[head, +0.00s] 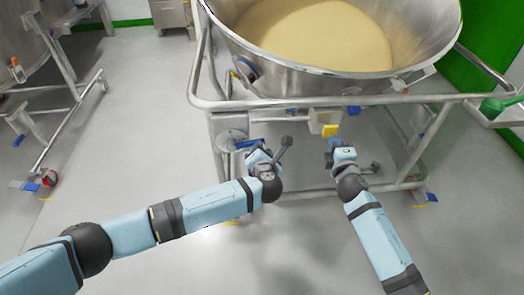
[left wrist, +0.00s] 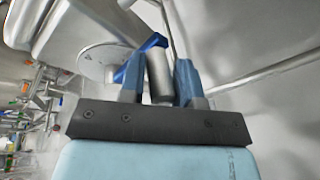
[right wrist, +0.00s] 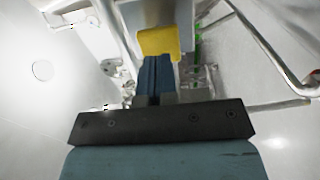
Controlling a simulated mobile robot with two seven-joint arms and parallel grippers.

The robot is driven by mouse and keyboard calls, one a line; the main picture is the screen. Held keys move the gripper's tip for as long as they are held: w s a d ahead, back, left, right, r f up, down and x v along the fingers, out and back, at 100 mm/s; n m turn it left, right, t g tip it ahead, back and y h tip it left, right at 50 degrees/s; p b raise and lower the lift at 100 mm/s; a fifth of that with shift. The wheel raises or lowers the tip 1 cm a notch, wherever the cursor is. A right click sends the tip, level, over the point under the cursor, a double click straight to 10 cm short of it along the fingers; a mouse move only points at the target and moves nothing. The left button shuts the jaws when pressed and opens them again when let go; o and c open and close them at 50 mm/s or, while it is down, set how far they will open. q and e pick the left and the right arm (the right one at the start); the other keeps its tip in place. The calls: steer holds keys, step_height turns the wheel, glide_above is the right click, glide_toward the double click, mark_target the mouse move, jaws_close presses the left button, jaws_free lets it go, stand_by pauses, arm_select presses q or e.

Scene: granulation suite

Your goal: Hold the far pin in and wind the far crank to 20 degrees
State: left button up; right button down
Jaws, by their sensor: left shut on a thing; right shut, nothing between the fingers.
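A pale round dial (head: 231,139) sits on the near side of the steel bowl's frame, with a blue crank arm (head: 244,144) in front of it. In the left wrist view the crank's grey handle (left wrist: 158,76) stands between the blue fingers of my left gripper (left wrist: 158,80), which is shut on it. A yellow block (head: 330,130), which looks like the pin's press piece, sits right of the crank. My right gripper (right wrist: 156,60) is shut and empty, its fingertips at the yellow block's lower edge (right wrist: 158,41). They appear to touch it; how far in the pin is cannot be told.
The large steel bowl (head: 405,45) holds pale powder (head: 315,33). Its tubular frame (head: 290,103) runs above and around both grippers. A green scoop (head: 495,107) lies on a tray at the right. Another wheeled steel frame (head: 65,120) stands left. The floor between is clear.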

arm_select(q)
steer(key=shift+w+a, duration=0.1)
steer(key=shift+a, duration=0.05)
arm_select(e)
steer(key=s, duration=0.3)
steer(key=shift+s, duration=0.4)
arm_select(q)
steer(key=o, duration=1)
steer(key=f+v, duration=0.2)
steer(key=v, duration=0.7)
steer(key=shift+s, duration=0.7)
steer(key=shift+f, duration=0.1)
